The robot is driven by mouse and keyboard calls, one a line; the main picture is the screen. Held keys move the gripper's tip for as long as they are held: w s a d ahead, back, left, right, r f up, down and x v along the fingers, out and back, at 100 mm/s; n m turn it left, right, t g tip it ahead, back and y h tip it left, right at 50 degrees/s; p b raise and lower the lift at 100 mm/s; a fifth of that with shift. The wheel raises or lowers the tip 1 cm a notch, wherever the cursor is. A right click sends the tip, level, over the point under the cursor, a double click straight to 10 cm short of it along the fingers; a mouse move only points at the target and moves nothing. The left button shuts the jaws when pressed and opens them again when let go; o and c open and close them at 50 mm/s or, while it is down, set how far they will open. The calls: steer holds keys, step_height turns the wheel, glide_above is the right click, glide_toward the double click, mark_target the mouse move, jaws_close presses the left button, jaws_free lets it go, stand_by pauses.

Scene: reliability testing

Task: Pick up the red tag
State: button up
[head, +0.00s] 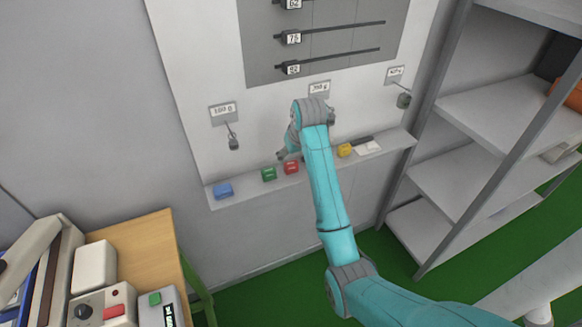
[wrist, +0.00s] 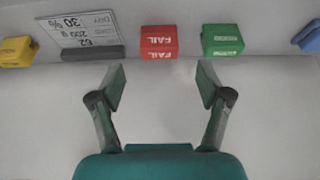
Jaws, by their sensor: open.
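The red tag (head: 291,168) is a small block on the narrow wall ledge (head: 245,194), to the right of the green tag (head: 268,174). In the wrist view the red tag (wrist: 159,42) shows the word FAIL, with the green tag (wrist: 222,40) to its right. My gripper (wrist: 161,83) is open and empty. Its two fingers point toward the red tag, one on either side of its line, and a gap shows between the fingertips and the tag. In the head view my gripper (head: 285,154) is close to the red tag and partly hidden by my wrist.
A blue tag (head: 222,190) lies at the ledge's left end. A yellow tag (head: 344,150) and a white card (head: 368,148) lie to the right. Hooks with weights hang on the panel above. A grey shelf (head: 490,108) stands right, a wooden table (head: 140,245) lower left.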

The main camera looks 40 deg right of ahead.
mark_target(291, 163)
steer(key=shift+x, duration=3)
steer(key=c, duration=1.1)
